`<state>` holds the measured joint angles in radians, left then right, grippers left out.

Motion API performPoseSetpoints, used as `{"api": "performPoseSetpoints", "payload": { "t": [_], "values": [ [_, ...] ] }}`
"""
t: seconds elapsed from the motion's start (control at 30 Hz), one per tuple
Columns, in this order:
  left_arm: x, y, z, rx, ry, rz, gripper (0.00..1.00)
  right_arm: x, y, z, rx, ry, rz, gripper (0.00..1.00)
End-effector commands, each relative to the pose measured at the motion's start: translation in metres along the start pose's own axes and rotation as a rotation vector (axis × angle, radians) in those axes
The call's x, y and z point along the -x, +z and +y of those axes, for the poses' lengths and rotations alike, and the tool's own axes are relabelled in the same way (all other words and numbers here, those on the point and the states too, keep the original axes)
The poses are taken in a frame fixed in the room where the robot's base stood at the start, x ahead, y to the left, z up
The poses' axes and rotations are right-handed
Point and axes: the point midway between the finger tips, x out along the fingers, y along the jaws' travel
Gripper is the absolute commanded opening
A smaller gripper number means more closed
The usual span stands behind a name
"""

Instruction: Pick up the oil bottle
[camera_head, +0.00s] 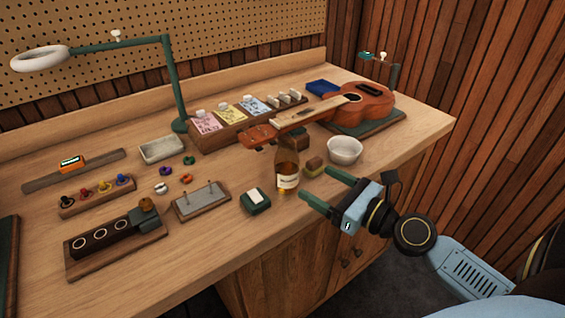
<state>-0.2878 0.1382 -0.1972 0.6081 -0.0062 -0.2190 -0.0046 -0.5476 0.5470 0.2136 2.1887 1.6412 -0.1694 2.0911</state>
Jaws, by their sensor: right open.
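The oil bottle (287,176) is amber with a pale label and stands upright near the front edge of the workbench. The ukulele's headstock lies close to its top in the picture. My right gripper (315,184) is open, with its two green fingers pointing left toward the bottle. The fingertips are just right of the bottle; I cannot tell whether they touch it. Nothing is between the fingers that I can see. My left gripper is not in view.
A lamp (178,85) stands at the back.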

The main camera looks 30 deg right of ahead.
Motion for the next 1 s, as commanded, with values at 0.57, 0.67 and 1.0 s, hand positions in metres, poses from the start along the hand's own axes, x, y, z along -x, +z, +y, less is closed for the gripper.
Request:
{"api": "performPoseSetpoints", "payload": {
  "t": [0.57,0.67,1.0],
  "values": [
    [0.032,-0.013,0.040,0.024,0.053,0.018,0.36,-0.067,0.000,0.000,0.005,0.000,0.001,0.77],
    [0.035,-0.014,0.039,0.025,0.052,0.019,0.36,-0.077,0.001,0.001,0.006,0.000,-0.001,0.77],
    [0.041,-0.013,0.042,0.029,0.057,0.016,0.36,-0.116,-0.002,0.003,0.007,0.000,0.001,0.77]
  ]
}}
